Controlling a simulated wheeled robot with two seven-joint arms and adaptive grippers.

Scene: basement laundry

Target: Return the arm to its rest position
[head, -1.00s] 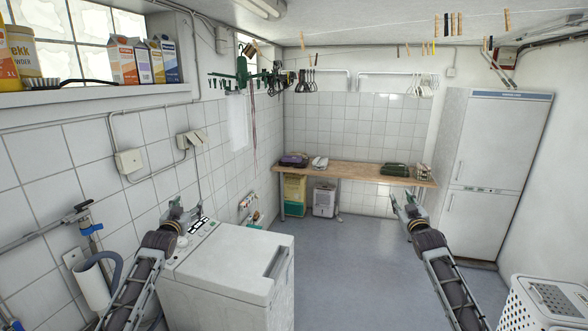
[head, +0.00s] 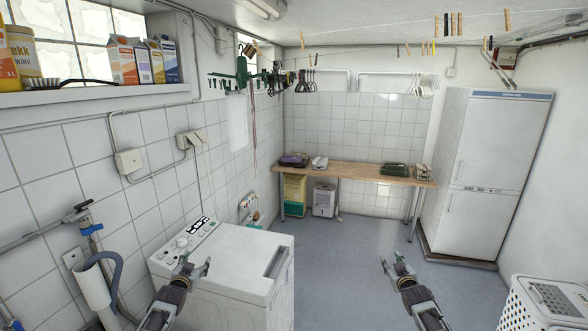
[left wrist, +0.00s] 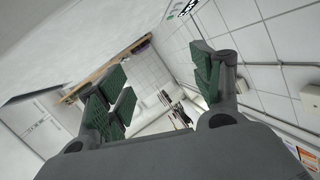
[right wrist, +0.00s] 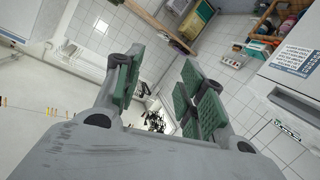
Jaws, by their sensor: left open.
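My left gripper (head: 194,268) is in front of the white washing machine (head: 235,270) in the head view, low in the picture. Its green-padded fingers stand apart and empty in the left wrist view (left wrist: 160,85). My right gripper (head: 398,264) is over the open floor at the lower right of the head view. Its fingers are spread with nothing between them in the right wrist view (right wrist: 160,88).
A wooden bench (head: 345,172) stands along the back wall with several items on it. A tall white fridge (head: 487,170) is at the right, and a white laundry basket (head: 545,305) at the lower right. The blue-grey floor (head: 340,260) between is clear.

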